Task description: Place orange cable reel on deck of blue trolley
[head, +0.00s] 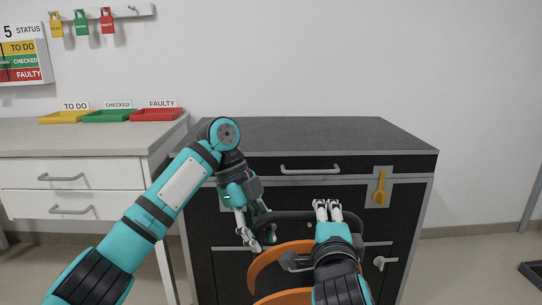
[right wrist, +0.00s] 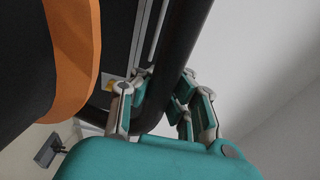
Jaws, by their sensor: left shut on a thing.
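The orange cable reel (head: 268,262) is low in front of the dark cabinet, partly hidden by my right gripper and cut off below. Its black tubular frame (head: 290,214) runs across above the orange discs. My left gripper (head: 257,236) is shut on the left part of this frame. My right gripper (head: 328,207) is at the frame's right part. In the right wrist view its fingers (right wrist: 157,98) lie on both sides of the black bar; whether they press on it is unclear. The orange rim (right wrist: 75,55) shows at left there. No blue trolley is recognisable.
The dark cabinet (head: 300,135) with a bare grey top stands close behind the reel. A white bench (head: 60,137) with yellow, green and red trays (head: 110,116) is at left. A dark flat object (head: 533,272) lies at the right edge.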

